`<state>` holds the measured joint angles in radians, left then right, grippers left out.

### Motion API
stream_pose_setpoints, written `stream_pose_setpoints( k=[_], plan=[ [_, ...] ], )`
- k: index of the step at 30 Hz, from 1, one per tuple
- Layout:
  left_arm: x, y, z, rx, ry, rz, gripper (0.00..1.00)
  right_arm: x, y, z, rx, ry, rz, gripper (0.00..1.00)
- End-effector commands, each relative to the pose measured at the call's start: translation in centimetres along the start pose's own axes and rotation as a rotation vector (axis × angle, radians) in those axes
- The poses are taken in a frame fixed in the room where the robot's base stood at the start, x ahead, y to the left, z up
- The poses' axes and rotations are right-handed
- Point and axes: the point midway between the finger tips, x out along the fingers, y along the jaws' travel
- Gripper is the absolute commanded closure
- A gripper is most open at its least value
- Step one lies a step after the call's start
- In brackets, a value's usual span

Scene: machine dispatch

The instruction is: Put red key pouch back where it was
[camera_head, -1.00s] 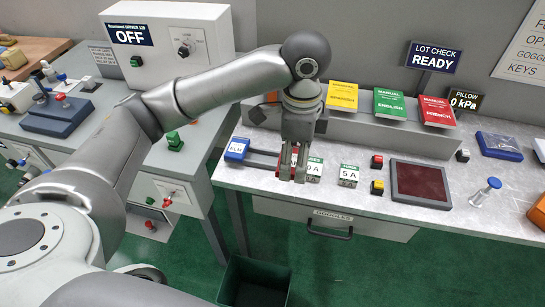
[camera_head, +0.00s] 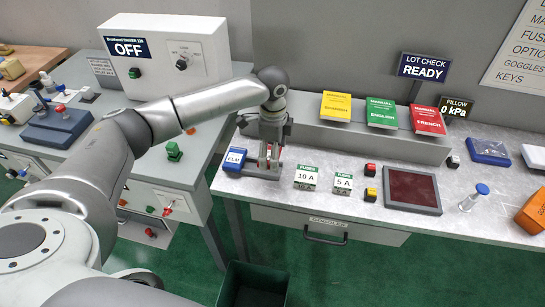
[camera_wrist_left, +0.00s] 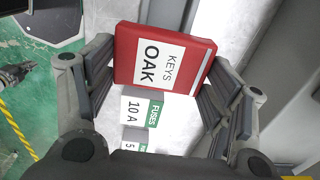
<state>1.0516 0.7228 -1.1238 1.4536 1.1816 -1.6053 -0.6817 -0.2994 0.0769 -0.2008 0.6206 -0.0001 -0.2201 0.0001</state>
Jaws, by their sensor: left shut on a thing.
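The red key pouch (camera_wrist_left: 148,54), labelled KEYS OAK, sits between the fingers of my left gripper (camera_wrist_left: 155,90) in the left wrist view. In the head view, my left gripper (camera_head: 268,165) points down over the dark rack (camera_head: 262,175) on the bench, just right of a blue pouch (camera_head: 235,158) labelled ELM. Only a sliver of red shows between the fingers there. The gripper hides much of the rack, and I cannot tell whether the red pouch touches it. My right gripper is not in view.
Fuse boxes marked 10 A (camera_head: 306,178) and 5 A (camera_head: 342,183) stand just right of the rack. Yellow (camera_head: 336,107), green (camera_head: 381,113) and red (camera_head: 428,120) manuals lean on a ledge behind. A dark red pad (camera_head: 412,188) lies farther right.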

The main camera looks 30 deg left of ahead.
Motion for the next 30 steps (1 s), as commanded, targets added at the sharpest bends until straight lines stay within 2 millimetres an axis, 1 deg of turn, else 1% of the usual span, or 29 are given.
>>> stream_pose_setpoints(
  k=[1, 3, 7, 16, 22, 23, 27, 28, 30],
  plan=[
    [0.5, -0.1, 0.1, -0.001, -0.002, 0.003, 0.52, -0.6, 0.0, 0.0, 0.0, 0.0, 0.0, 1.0],
    [1.5, 0.0, 0.1, 0.0, -0.003, 0.003, 0.52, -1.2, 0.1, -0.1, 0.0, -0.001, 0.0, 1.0],
    [2.9, -0.1, 0.1, 0.0, -0.002, 0.001, 0.52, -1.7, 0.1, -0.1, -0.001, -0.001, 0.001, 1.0],
    [3.2, -0.1, 0.1, 0.0, -0.001, 0.0, 0.52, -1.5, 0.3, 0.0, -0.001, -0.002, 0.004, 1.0],
    [3.9, 0.0, 0.1, -0.001, -0.001, 0.002, 0.52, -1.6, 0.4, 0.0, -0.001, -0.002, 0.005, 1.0],
    [3.9, 0.0, 0.1, -0.001, -0.001, 0.001, 0.23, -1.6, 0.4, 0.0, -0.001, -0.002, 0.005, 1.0],
    [3.9, 0.0, 0.1, -0.001, -0.001, 0.001, 0.05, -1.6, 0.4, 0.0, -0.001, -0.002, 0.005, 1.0],
    [3.9, 0.0, 0.1, -0.001, -0.001, 0.001, 0.03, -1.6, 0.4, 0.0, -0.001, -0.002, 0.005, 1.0],
    [3.9, 0.0, 0.1, -0.001, -0.001, 0.0, 0.03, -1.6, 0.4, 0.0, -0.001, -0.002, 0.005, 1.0]
  ],
)
